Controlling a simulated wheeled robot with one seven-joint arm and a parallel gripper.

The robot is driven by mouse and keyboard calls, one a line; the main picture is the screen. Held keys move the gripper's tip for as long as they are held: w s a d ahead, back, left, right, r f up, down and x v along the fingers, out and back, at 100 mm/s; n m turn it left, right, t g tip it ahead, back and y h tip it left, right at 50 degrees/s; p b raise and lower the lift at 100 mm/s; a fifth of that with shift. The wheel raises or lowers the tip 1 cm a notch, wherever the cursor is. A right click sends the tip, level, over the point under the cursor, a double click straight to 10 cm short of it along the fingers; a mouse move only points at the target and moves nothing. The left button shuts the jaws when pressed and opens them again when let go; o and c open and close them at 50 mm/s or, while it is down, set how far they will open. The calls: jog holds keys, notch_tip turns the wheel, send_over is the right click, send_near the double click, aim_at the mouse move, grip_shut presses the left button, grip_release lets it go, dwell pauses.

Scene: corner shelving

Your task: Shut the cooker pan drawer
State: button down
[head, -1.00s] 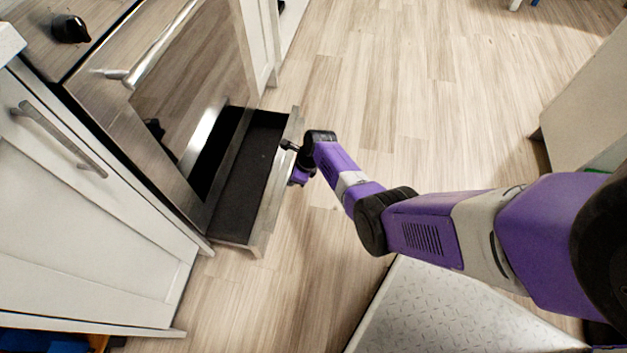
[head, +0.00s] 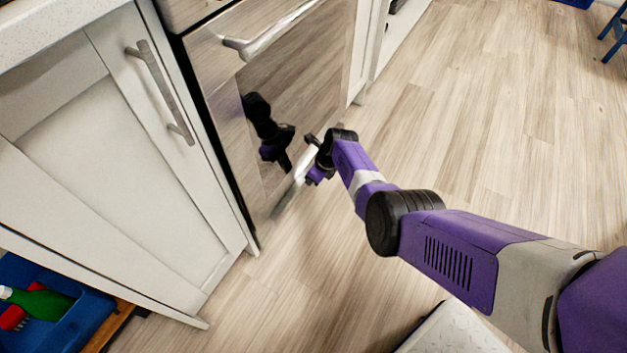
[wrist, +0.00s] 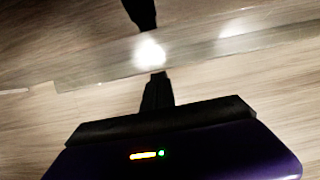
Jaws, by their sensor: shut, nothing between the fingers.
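The pan drawer (head: 291,190) is the low metal front at the bottom of the cooker (head: 290,95). In the head view it sits in line with the cooker front, and its dark inside does not show. My gripper (head: 309,140) is at the drawer's front, near its top edge. In the wrist view my gripper (wrist: 157,76) is shut and empty, its fingertips against or very close to a shiny metal edge (wrist: 200,60). I cannot tell whether they touch it.
A white cupboard (head: 130,150) with a bar handle stands left of the cooker. A blue crate (head: 60,325) with a green bottle is at the lower left. The wood floor (head: 450,120) to the right is clear. A blue stool (head: 615,40) is far right.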

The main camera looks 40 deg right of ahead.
jog(key=shift+w+a+r, duration=0.2)
jog(key=shift+w+r, duration=0.15)
jog(key=shift+w, duration=0.2)
jog(key=s+d+r+p, duration=0.3)
jog(key=s+r+p, duration=0.5)
jog(key=p, duration=0.2)
jog(key=shift+d+r+p, duration=0.15)
jog(key=shift+r+p, duration=0.15)
jog(key=shift+p, duration=0.1)
jog(key=shift+s, duration=0.1)
